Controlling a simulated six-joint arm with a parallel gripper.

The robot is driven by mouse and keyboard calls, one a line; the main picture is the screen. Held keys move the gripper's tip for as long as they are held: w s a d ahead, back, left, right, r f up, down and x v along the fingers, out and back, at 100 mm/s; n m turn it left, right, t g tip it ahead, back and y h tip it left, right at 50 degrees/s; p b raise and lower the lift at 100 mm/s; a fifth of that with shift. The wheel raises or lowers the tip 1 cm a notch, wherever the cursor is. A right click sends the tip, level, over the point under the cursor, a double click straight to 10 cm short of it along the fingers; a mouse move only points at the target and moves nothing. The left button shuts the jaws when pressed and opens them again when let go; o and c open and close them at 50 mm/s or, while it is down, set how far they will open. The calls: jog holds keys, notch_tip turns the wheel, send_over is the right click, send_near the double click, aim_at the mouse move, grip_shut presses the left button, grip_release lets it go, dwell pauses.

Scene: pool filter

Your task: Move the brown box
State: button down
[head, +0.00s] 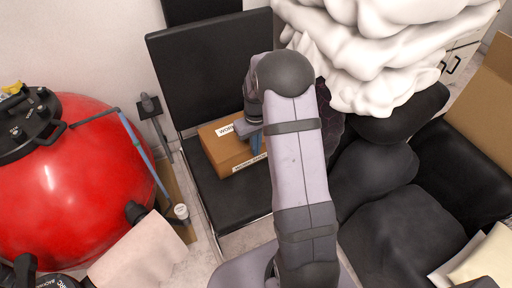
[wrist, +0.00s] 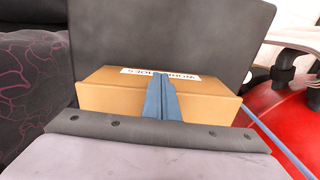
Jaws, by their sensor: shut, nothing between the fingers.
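The brown box (head: 226,151) with white labels sits on the seat of a black chair (head: 228,196), near its backrest. The box also shows in the wrist view (wrist: 108,93), in front of the dark backrest, with a label on its top. My gripper (wrist: 162,80) has its blue fingers shut together, empty, over the middle of the box. In the head view my gripper (head: 256,140) is at the right part of the box, partly hidden by my arm. I cannot tell whether the fingers touch the box.
A large red pool filter tank (head: 70,190) stands to the left, with a blue strap or hose across it. White puffy material (head: 380,40) is piled at the upper right. Dark bags or cushions (head: 375,180) fill the right side. An open cardboard box (head: 480,115) is at the far right.

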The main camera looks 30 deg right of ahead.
jog(key=s+r+p, duration=0.2)
jog(key=s+r, duration=0.2)
jog(key=r, duration=0.6)
jog(key=shift+d, duration=0.1)
dwell(0.3)
